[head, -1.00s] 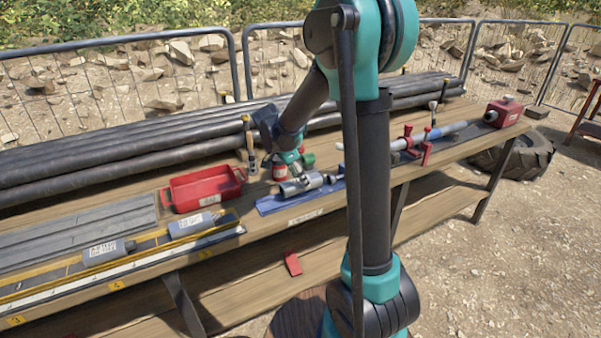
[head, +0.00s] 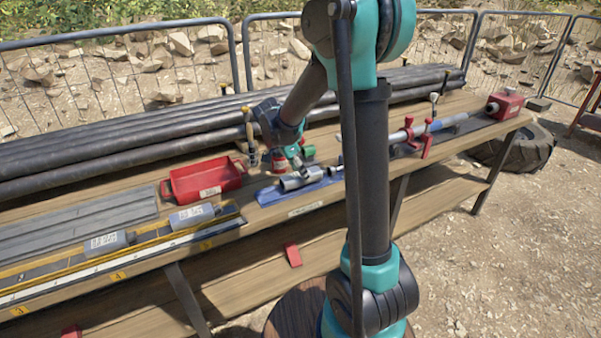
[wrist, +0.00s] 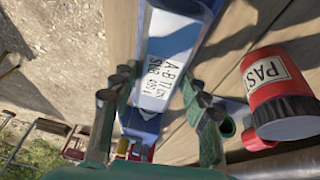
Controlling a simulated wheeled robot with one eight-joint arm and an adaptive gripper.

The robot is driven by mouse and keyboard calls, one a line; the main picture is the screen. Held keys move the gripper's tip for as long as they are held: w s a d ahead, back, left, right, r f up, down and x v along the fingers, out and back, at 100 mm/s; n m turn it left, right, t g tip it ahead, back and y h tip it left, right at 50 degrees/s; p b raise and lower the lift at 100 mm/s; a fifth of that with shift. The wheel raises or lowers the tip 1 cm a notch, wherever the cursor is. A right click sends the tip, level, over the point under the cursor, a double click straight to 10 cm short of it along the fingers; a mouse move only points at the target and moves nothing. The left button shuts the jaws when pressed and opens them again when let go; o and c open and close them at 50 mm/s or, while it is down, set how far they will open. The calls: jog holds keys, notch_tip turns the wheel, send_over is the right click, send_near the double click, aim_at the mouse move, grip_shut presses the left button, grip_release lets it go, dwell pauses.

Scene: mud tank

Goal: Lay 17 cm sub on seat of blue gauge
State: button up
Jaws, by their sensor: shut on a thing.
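Blue of the gauge also shows beneath the sub in the wrist view (wrist: 140,123). My gripper in the head view (head: 293,165) reaches down from behind, and its fingertips are hard to make out.
A red tray (head: 205,181) is left of the gauge. Two labelled grey cylinders (head: 191,215) lie on the yellow-edged strip at left. Long dark pipes (head: 120,145) line the back; a red-clamped rod (head: 425,133) is at right.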

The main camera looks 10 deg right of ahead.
jog(key=shift+f, duration=0.4)
jog(key=o, duration=1.9)
jog(key=shift+r, duration=0.1)
jog(key=shift+r, duration=3.4)
